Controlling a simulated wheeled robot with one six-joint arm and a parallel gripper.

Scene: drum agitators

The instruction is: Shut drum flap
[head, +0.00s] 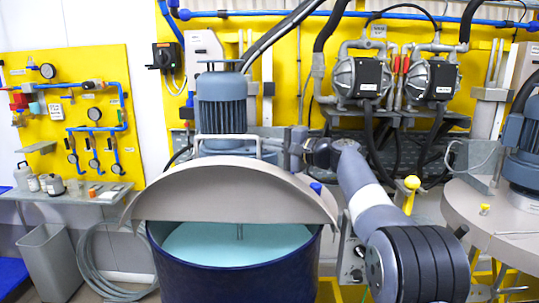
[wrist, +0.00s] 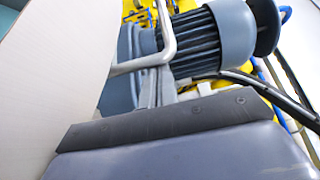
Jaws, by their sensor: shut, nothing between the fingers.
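The drum (head: 235,280) is dark blue and stands open at the front. Pale teal liquid (head: 205,244) and a stirrer shaft show inside it. The flap (head: 235,192) is a beige-grey half-round lid, tilted up above the drum's opening. In the wrist view a pale flat panel that looks like the flap (wrist: 55,75) fills the left side. My gripper (head: 297,148) is at the flap's upper right, near or behind its edge. In the wrist view my gripper's dark jaws (wrist: 158,120) are shut and hold nothing. Whether they touch the flap I cannot tell.
A blue-grey agitator motor (head: 222,104) rises behind the flap, with a pale bar handle (head: 228,138) in front. A second drum lid (head: 500,225) is at the right. A yellow-knobbed lever (head: 411,190) stands close to my arm. Pumps (head: 362,78) hang on the yellow back wall.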

